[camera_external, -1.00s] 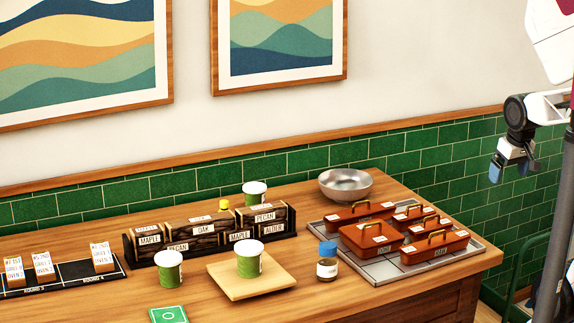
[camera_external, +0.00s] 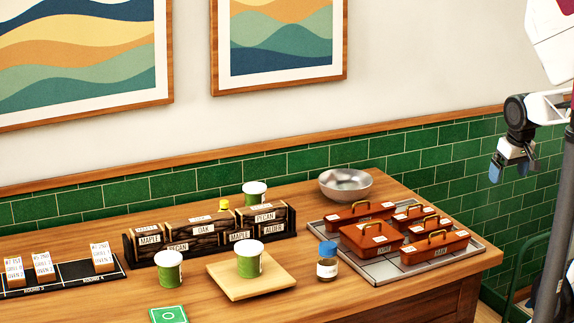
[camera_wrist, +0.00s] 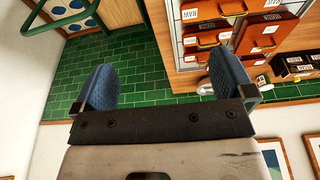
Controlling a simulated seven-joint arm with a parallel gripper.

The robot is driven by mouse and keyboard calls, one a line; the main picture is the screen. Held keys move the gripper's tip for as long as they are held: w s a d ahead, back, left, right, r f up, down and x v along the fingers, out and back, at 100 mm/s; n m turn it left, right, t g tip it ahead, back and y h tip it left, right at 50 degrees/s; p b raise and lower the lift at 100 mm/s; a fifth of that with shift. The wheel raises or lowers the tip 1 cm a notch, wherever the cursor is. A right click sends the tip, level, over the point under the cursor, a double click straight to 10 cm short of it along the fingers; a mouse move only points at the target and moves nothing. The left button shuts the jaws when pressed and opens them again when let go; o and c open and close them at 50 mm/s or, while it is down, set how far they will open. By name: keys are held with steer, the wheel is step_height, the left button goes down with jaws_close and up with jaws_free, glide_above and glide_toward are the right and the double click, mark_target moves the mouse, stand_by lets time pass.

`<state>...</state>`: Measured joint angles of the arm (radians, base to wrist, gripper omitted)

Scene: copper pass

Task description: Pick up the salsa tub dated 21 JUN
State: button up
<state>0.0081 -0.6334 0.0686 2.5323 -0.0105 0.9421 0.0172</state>
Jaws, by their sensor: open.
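Three green tubs with white lids are in the external view. One tub (camera_external: 169,269) stands on the counter at the front left. One tub (camera_external: 249,260) stands on a square wooden board (camera_external: 262,286). One tub (camera_external: 255,193) stands behind the dark wood crate. No date can be read on any of them, so I cannot tell which is 21 JUN. My gripper (camera_external: 506,167) hangs in the air at the right, well away from the tubs. In the wrist view my gripper (camera_wrist: 150,85) has its two blue fingers wide apart with nothing between them.
A tray (camera_external: 464,260) holds several red-brown lidded boxes (camera_external: 372,238) on the counter's right. A blue-capped jar (camera_external: 327,264), a metal bowl (camera_external: 345,185), a labelled dark crate (camera_external: 205,237), a green card (camera_external: 168,314) and a rack of labelled blocks (camera_external: 70,270) stand nearby.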

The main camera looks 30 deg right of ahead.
stand_by(0.4)
steer(key=w+a+m+g+y, duration=0.1)
steer(key=w+a+m+y, duration=0.15)
steer(key=w+a, duration=0.7)
steer(key=w+a+m+g+y, duration=0.1)
steer(key=w+a+m+y, duration=0.15)
steer(key=w+a, duration=0.75)
steer(key=w+a+m+g+y, duration=0.1)
steer(key=w+a+g+y, duration=0.3)
steer(key=a, duration=1)
steer(key=m+y, duration=0.4)
steer(key=m, duration=0.4)
glide_toward(166, 257)
steer(key=a, duration=0.1)
steer(key=shift+s+a+f+g, duration=0.1)
steer(key=shift+a+f+g, duration=0.2)
steer(key=shift+a+f, duration=0.15)
steer(key=shift+a, duration=0.1)
steer(key=shift+x, duration=1.2)
